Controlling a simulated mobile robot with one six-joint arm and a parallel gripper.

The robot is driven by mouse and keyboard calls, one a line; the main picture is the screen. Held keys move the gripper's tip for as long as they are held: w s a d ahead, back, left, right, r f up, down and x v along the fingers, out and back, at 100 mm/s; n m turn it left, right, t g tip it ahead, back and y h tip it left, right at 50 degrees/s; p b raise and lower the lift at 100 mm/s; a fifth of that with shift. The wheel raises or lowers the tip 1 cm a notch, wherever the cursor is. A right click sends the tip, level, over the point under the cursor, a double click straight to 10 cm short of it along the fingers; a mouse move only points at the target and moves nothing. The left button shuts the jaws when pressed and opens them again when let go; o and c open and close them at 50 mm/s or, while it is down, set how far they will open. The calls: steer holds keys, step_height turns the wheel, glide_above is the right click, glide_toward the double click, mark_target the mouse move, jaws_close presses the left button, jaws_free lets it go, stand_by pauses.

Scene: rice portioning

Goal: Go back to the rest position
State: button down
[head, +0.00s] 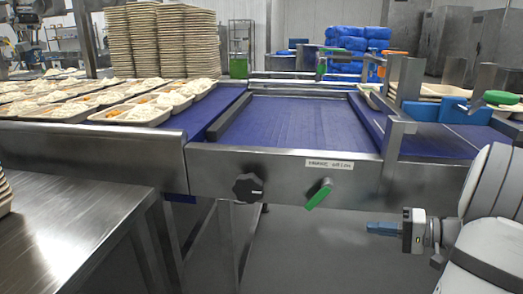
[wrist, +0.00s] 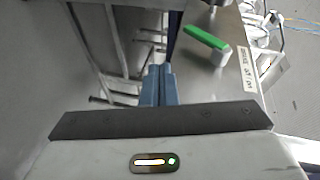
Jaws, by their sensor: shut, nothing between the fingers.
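My gripper (head: 384,229) is at the lower right in the head view, in front of the conveyor's steel side panel and below its belt level. Its blue fingers point left and are shut with nothing between them. In the wrist view the closed fingers (wrist: 157,85) show at the centre. A green lever handle (head: 319,194) on the front panel is to the upper left of my gripper and apart from it. The green handle also shows in the wrist view (wrist: 206,39).
A steel table (head: 70,225) stands at the lower left. The blue conveyor belt (head: 295,125) runs away behind the panel. Trays of rice (head: 133,115) sit at the left, with tall tray stacks (head: 160,42) behind. A black knob (head: 248,187) sticks out of the panel. Floor below is open.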

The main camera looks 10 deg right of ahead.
steer(key=s+a+r+n+g+h+p, duration=0.1)
steer(key=s+a+r+g+h+p, duration=0.2)
steer(key=a+r+p, duration=0.45)
steer(key=s+a+r+n+g+h+p, duration=0.1)
steer(key=s+a+r+g+p, duration=0.2)
steer(key=a+r+g+p, duration=0.35)
steer(key=s+a+r+n+t+h+p, duration=0.1)
steer(key=s+a+r+h+p, duration=0.3)
steer(key=r+p, duration=0.5)
steer(key=s+a+r+n+t+h+p, duration=0.2)
steer(key=s+a+r+h+p, duration=0.2)
steer(key=r+p, duration=0.5)
steer(key=shift+s+a+h+p, duration=0.15)
steer(key=shift+s+h+p, duration=0.2)
steer(key=shift+p, duration=0.2)
steer(key=c, duration=2.2)
jaws_free()
